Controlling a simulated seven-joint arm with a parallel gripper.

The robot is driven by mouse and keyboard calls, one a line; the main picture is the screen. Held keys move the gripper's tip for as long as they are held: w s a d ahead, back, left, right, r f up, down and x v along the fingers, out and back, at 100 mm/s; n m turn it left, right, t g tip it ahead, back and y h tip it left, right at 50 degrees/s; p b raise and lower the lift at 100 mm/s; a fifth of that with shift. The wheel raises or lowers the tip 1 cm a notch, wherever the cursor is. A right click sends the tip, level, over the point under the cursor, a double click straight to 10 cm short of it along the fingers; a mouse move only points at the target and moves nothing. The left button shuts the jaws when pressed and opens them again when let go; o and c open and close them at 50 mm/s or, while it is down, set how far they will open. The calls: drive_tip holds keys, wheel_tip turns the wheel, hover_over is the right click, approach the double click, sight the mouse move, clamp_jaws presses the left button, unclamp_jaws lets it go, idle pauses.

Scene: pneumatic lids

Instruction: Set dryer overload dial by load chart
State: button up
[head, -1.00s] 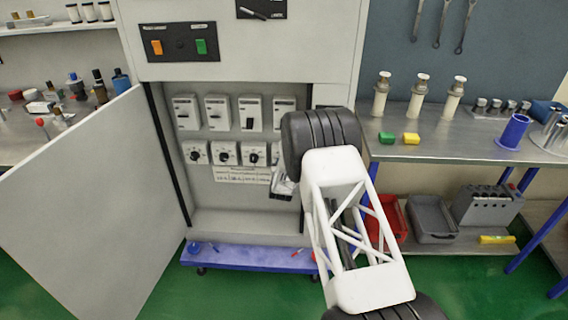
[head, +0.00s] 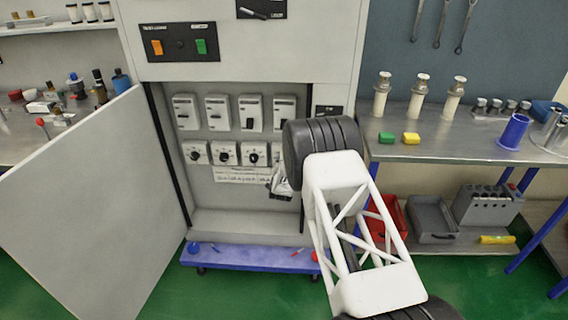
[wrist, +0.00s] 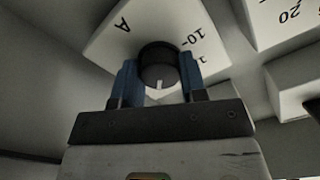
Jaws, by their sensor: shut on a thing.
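In the wrist view, my gripper's (wrist: 159,80) two blue fingers are shut on the round black knob of a white overload dial (wrist: 110,40). A pale pointer mark shows on the knob's face. An "A" and a "10" are printed upside down on the plate; other marks are partly hidden by a finger. In the head view my gripper (head: 281,186) is at the right end of the dial row; the held dial is hidden behind my arm. Three other dials, left (head: 195,153), middle (head: 225,153) and right (head: 254,154), show. The white chart (head: 240,175) hangs below them, its text too small to read.
A row of white breakers (head: 217,112) sits above the dials. The cabinet door (head: 90,200) stands open on the left. A panel with orange and green buttons (head: 179,43) is above. A neighbouring dial plate (wrist: 275,20) is close on the right in the wrist view.

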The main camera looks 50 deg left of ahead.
idle(0.3)
drive_tip(key=o, duration=0.9)
drive_tip(key=shift+o, duration=0.2)
drive_tip(key=shift+s, duration=0.1)
drive_tip(key=v, duration=0.7)
drive_tip(key=shift+s+d, duration=0.2)
drive_tip(key=shift+d, duration=0.1)
